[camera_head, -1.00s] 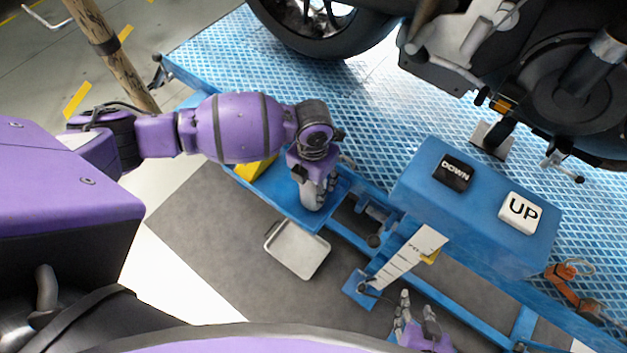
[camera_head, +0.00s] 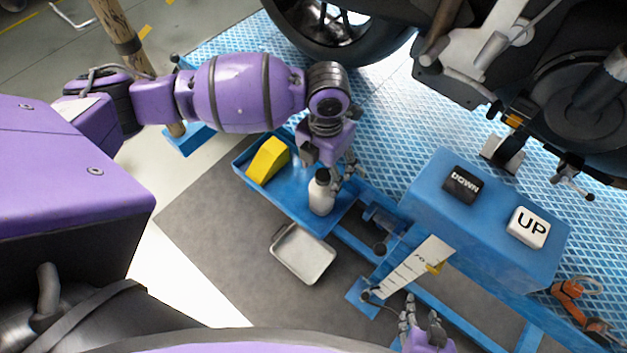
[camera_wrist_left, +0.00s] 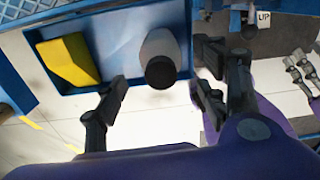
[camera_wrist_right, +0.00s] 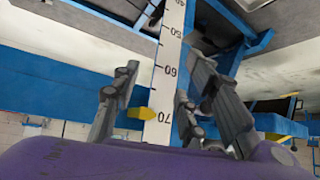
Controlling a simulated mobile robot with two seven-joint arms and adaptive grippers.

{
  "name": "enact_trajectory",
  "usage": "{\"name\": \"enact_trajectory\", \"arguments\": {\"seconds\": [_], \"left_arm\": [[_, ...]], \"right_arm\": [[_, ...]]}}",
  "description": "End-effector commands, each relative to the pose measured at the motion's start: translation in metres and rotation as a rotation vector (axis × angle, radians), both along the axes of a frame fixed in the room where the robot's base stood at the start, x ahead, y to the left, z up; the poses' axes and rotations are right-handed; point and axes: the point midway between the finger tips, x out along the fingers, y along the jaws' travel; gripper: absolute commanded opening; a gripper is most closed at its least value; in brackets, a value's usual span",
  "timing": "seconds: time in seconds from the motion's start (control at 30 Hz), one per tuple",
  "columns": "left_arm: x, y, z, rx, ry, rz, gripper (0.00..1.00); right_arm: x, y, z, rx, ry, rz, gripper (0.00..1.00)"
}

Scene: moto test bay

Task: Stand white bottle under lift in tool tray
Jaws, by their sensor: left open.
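The white bottle (camera_head: 321,196) with a dark cap stands upright in the right part of the blue tray (camera_head: 300,217) beside the lift. It also shows in the left wrist view (camera_wrist_left: 160,48), cap toward the camera. My left gripper (camera_head: 336,170) is open just beyond the bottle's top in the head view. In the left wrist view its spread fingers (camera_wrist_left: 160,92) lie on either side of the cap, with gaps. My right gripper (camera_head: 420,312) is low at the front, near the white scale; its fingers (camera_wrist_right: 160,82) are apart with nothing held between them.
A yellow block (camera_head: 268,160) lies in the blue tray's left part. A silver tray (camera_head: 303,254) lies on the grey mat in front. The white scale (camera_head: 415,266) with a yellow pointer stands before the blue DOWN/UP box (camera_head: 490,228). A motorcycle wheel (camera_head: 335,25) is behind.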

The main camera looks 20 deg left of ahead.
Motion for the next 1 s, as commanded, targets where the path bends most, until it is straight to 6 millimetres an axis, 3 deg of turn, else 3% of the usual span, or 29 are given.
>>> {"name": "enact_trajectory", "arguments": {"seconds": [0.2, 0.77, 0.87, 1.0], "left_arm": [[0.002, 0.000, 0.025, 0.001, -0.004, -0.001, 0.66], [0.001, 0.000, 0.027, 0.001, -0.001, 0.000, 0.66], [-0.014, 0.003, 0.013, 0.001, 0.034, 0.007, 0.66], [-0.075, -0.009, -0.032, -0.048, 0.170, 0.032, 0.66]], "right_arm": [[-0.007, 0.001, -0.002, 0.003, 0.011, -0.006, 0.40], [-0.007, -0.002, -0.002, -0.003, 0.011, 0.001, 0.40], [-0.004, -0.002, -0.001, -0.005, 0.008, 0.005, 0.40], [-0.001, -0.002, 0.000, -0.005, 0.002, 0.007, 0.40]]}}
